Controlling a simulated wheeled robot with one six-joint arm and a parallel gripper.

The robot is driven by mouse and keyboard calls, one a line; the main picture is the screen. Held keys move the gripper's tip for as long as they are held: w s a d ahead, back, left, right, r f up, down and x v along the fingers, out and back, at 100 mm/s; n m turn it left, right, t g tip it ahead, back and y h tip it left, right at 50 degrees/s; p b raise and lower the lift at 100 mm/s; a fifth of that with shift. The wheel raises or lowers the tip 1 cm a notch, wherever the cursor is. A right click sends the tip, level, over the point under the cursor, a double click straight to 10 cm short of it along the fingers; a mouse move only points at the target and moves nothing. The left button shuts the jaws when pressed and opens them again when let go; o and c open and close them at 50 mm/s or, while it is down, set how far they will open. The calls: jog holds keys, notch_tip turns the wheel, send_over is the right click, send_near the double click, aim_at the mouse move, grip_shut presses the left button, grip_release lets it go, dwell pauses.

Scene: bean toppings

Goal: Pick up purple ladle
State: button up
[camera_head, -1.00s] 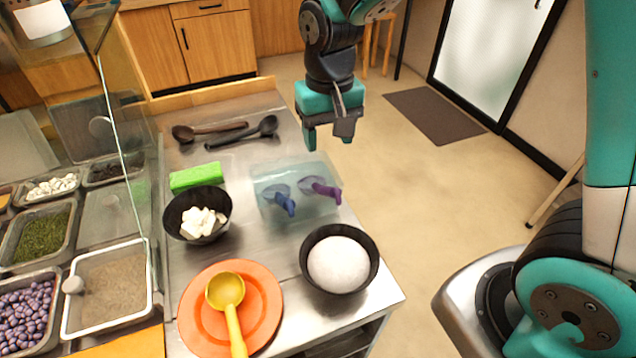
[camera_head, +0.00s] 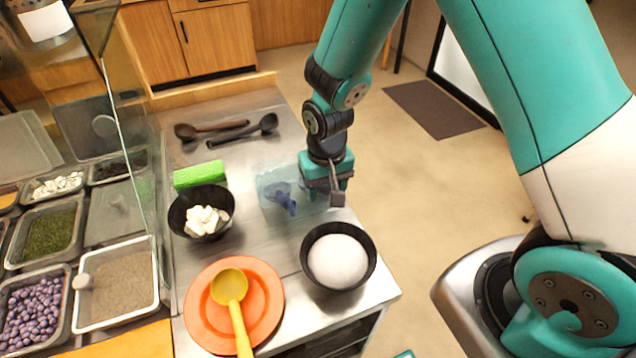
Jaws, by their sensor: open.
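The purple ladle (camera_head: 319,187) is almost wholly hidden behind my gripper; only a small dark purplish patch shows between the fingers. It is in the right part of a clear, pale blue container (camera_head: 264,177). A blue ladle (camera_head: 285,199) lies in the left part of the same container. My gripper (camera_head: 323,190) is open and points down over the container's right side, at the purple ladle. I cannot tell whether the fingers touch the ladle.
A black bowl with a white mound (camera_head: 338,260) stands just in front of the container. A bowl of white cubes (camera_head: 204,221), a green block (camera_head: 199,175), an orange plate (camera_head: 203,322) with a yellow ladle (camera_head: 230,288) and dark spoons (camera_head: 248,133) share the steel counter (camera_head: 262,235).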

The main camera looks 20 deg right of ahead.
grip_shut()
jog(key=shift+r, duration=0.1)
